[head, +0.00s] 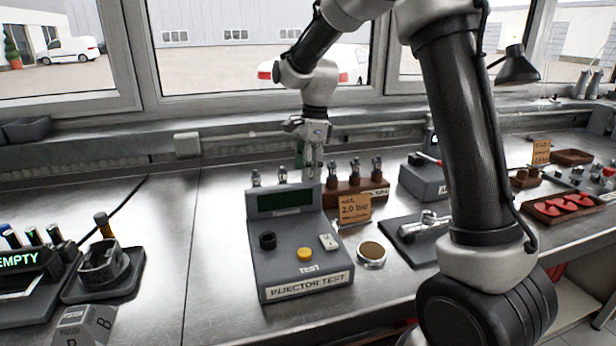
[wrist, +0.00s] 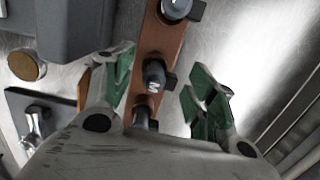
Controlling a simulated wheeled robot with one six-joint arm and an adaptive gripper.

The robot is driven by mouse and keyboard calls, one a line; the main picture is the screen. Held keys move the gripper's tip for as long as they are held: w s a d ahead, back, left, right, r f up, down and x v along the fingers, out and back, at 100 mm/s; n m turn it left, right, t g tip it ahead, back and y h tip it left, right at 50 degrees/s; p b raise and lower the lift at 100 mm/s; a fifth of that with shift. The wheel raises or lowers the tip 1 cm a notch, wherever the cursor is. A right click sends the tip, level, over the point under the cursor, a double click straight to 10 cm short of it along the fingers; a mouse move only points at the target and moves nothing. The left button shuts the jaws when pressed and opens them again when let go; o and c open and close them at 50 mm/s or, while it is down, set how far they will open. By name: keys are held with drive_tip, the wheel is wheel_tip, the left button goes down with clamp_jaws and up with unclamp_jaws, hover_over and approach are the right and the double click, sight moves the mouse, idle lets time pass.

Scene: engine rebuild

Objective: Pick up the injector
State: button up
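Several dark injectors stand upright in a brown wooden rack (head: 345,198); one is the injector (head: 355,169) in its middle. In the wrist view the rack (wrist: 150,42) runs between my fingers, with an injector (wrist: 154,76) in the gap, another injector (wrist: 175,9) beyond, and a third (wrist: 145,117) partly hidden by my gripper body. My gripper (wrist: 160,92) is open and empty, its green-padded fingers apart on either side of the rack. In the head view my gripper (head: 313,158) points down behind the test box, near the rack's left end.
The grey injector test box (head: 290,232) stands in front, with several injectors along its back. A cardboard sign (head: 354,209) and a round dish (head: 371,254) are beside it. A dark tray with a metal part (head: 420,226) lies right. Bare metal bench (head: 215,215) shows left of the box.

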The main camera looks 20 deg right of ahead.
drive_tip(key=c, duration=1)
